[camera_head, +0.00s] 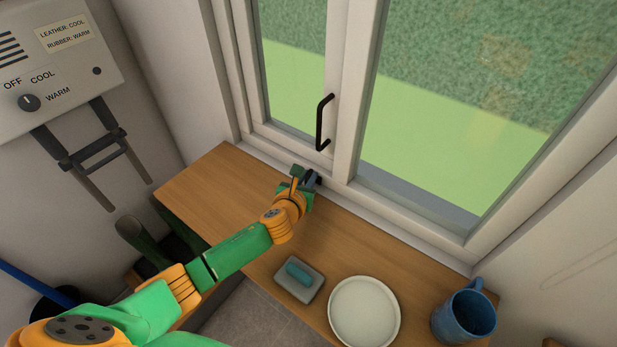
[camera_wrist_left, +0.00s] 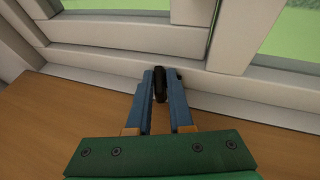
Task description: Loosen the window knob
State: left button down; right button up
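The window knob (camera_wrist_left: 160,86) is a small black piece low on the white window frame, just above the wooden bench top. My left gripper (camera_head: 307,178) reaches it from the bench side. In the left wrist view its two blue fingers (camera_wrist_left: 161,98) stand on either side of the knob, and the knob fills the gap between their tips, so they look shut on it. In the head view the gripper mostly hides the knob. My right gripper is not in view.
A black window handle (camera_head: 323,123) stands above the gripper. The wooden bench (camera_head: 203,184) holds a soap dish (camera_head: 311,287) with a teal block (camera_head: 298,272), a white plate (camera_head: 364,314) and a blue mug (camera_head: 464,316). A boot dryer panel (camera_head: 66,75) hangs at left.

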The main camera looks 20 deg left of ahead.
pick_arm(q)
jog(key=shift+a, duration=0.15)
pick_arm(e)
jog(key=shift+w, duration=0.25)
pick_arm(q)
jog(key=shift+r, duration=0.1)
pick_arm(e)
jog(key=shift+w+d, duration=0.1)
